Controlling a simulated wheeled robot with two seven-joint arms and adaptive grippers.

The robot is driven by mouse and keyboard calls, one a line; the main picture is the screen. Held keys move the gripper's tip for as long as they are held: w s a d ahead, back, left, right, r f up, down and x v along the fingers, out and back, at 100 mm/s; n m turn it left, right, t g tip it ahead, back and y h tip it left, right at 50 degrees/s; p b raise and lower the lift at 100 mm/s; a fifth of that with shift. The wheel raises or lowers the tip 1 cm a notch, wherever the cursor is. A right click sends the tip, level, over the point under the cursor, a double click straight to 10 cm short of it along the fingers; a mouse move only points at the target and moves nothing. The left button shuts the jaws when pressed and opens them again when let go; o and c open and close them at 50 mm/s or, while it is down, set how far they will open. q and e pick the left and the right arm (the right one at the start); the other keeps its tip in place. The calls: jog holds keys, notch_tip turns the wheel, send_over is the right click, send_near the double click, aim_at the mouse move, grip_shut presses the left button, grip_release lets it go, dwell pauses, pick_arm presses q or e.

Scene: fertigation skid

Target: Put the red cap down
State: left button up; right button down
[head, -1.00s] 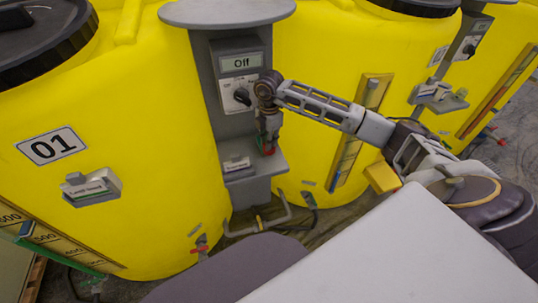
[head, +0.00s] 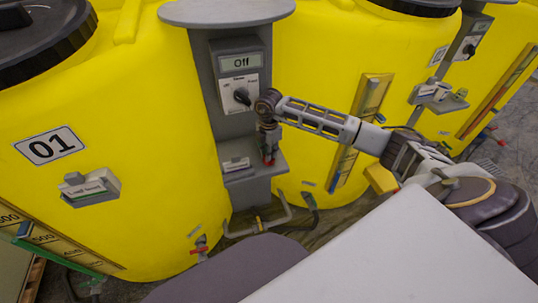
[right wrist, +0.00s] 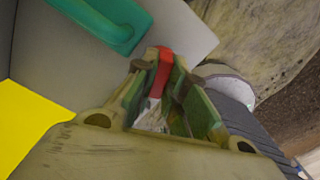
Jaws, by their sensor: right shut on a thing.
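The red cap (head: 267,161) is low between the fingers of my right gripper (head: 268,153), over the right part of a small grey shelf (head: 248,174) on the grey control post. In the right wrist view the red cap (right wrist: 162,72) shows as a red strip between the two fingertips (right wrist: 160,75), which are shut on it. The fingers hide part of it. The grey shelf (right wrist: 190,38) lies behind the fingertips; I cannot tell whether the cap touches it. My left gripper is not in view.
Above are a black dial (head: 242,97) and a display reading "Off" (head: 240,62). Yellow tanks (head: 150,150) stand on both sides. A grey pipe (head: 240,231) runs below.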

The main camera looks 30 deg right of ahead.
jog(key=shift+f, duration=0.75)
jog(key=c, duration=1.8)
grip_release()
jog(key=shift+o, duration=0.3)
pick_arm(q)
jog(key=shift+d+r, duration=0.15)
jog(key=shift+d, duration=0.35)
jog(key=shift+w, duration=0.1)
